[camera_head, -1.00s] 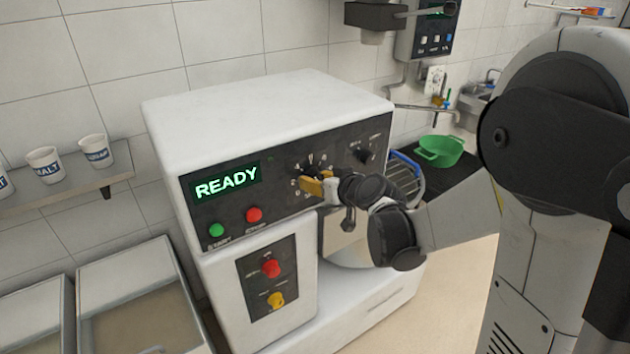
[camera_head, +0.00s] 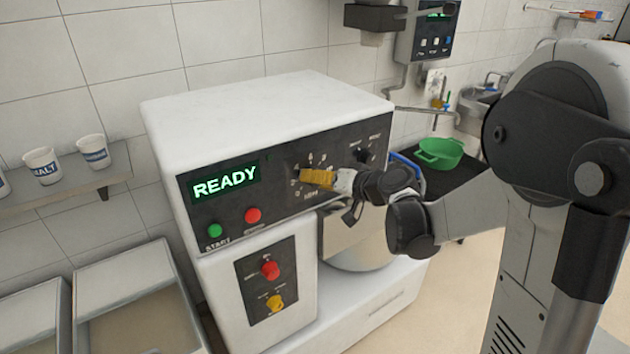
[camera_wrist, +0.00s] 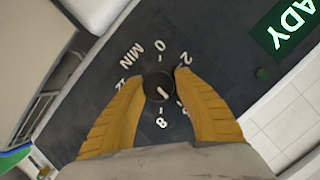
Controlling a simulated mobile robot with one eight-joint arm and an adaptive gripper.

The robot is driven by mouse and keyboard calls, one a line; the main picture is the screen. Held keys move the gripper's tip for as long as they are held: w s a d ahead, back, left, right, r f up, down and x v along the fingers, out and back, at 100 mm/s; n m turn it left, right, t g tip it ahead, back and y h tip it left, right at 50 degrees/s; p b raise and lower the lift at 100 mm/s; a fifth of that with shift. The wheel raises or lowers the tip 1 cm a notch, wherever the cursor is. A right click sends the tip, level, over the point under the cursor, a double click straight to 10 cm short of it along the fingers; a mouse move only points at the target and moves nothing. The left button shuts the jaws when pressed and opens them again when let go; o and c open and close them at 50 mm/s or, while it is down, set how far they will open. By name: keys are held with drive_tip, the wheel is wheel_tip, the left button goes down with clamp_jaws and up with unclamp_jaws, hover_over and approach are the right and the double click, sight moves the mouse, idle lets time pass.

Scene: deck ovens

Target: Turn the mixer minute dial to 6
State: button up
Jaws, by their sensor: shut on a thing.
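The mixer minute dial is a small round black knob (camera_wrist: 158,87) on the dark panel (camera_head: 230,213) of the white mixer (camera_head: 265,110). In the wrist view it sits between the two yellow fingers of my gripper (camera_wrist: 157,85), which is shut on it from both sides. A short white pointer mark on the knob points down and slightly right, between a figure that looks like 8 and a partly covered figure. The 0, the 2 and MIN are readable; other figures are partly hidden. In the head view my gripper (camera_head: 316,177) covers the dial.
Another black dial (camera_head: 362,155) is to the right on the panel. The green start button (camera_head: 214,230) and red stop button (camera_head: 252,215) are to the left, below a display (camera_head: 226,182) reading READY. A metal bowl (camera_head: 355,240) stands below my wrist.

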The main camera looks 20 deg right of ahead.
idle(0.3)
drive_tip(key=o, duration=1.1)
drive_tip(key=shift+w+d+f, duration=0.1)
drive_tip(key=shift+w+f, duration=0.05)
drive_tip(key=v, duration=1.2)
